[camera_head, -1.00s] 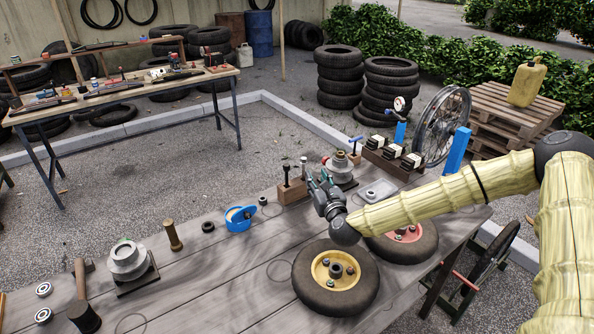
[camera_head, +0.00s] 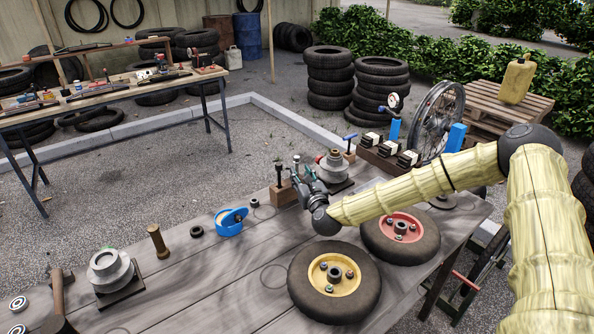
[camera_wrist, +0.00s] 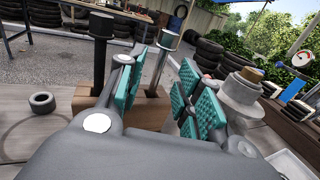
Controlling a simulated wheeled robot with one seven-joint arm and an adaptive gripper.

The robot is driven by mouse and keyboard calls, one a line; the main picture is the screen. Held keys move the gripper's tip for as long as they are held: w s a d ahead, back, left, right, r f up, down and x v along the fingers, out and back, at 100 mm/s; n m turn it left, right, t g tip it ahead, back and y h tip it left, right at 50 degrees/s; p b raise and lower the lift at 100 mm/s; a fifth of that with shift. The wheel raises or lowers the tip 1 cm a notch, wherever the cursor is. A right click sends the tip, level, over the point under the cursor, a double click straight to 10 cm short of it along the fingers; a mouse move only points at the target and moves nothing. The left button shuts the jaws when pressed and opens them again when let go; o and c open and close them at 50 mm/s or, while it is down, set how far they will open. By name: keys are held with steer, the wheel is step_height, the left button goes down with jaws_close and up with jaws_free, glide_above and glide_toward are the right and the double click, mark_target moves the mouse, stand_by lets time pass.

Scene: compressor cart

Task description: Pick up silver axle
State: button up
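The silver axle (camera_wrist: 161,60) stands upright with a dark cap in a wooden block (camera_wrist: 92,101); in the head view it shows as a thin post (camera_head: 296,161). A dark axle (camera_wrist: 100,50) stands in the same block to its left. My gripper (camera_wrist: 157,88) is open, its teal pads apart on either side of the silver axle's line in the wrist view. I cannot tell how far the axle lies beyond the pads, and no contact shows. In the head view my gripper (camera_head: 302,176) is at the right side of the block (camera_head: 283,194).
A grey hub with a brass top (camera_head: 333,167) stands close right of my gripper. A blue-handled tool (camera_head: 350,139) is behind it. Two wheels with yellow (camera_head: 334,284) and red (camera_head: 401,226) rims lie in front.

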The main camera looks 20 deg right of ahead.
mark_target(297, 168)
steer(key=shift+w+f+p, duration=0.2)
steer(key=shift+w+p, duration=0.65)
steer(key=shift+w, duration=1.85)
steer(key=shift+c, duration=0.2)
jaws_close()
